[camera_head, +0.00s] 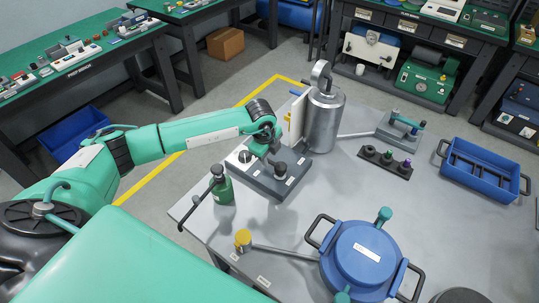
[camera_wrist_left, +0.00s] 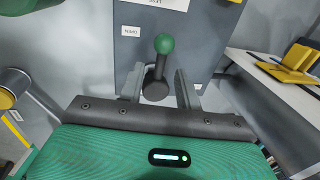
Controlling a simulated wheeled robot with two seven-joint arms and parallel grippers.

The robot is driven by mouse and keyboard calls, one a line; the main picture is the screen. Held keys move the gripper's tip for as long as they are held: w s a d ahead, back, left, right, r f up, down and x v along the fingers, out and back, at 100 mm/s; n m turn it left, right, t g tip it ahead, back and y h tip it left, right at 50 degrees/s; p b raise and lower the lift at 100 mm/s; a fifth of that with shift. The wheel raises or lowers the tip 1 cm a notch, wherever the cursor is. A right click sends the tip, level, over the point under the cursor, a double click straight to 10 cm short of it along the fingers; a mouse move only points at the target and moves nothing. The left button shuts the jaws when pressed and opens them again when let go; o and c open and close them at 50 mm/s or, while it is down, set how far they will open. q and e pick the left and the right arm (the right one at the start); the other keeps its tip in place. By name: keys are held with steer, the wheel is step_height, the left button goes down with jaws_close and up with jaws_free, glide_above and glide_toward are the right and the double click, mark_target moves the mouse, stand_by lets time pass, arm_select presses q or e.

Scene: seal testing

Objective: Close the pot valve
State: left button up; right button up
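My left gripper (camera_head: 264,150) is over the grey valve block (camera_head: 262,182) on the table, near its black knobs. In the left wrist view my left gripper (camera_wrist_left: 160,88) is open, with a finger on each side of a dark lever (camera_wrist_left: 155,84). The lever has a green ball knob (camera_wrist_left: 164,43) and sits on a grey panel beside an "OPEN" label (camera_wrist_left: 131,31). I cannot tell whether the fingers touch it. The blue pot (camera_head: 362,253), with black side handles and teal knobs, stands at the front right. A pipe runs from it towards a yellow knob (camera_head: 243,238). My right gripper is not in view.
A silver cylinder (camera_head: 325,120) stands behind the block, close to my gripper. A black strip with pegs (camera_head: 386,160) and a blue tray (camera_head: 484,184) lie right. The table middle is clear.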

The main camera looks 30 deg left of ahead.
arm_select(q)
steer(key=shift+w+f, duration=0.2)
steer(key=shift+f, duration=0.8)
steer(key=c, duration=0.7)
jaws_close()
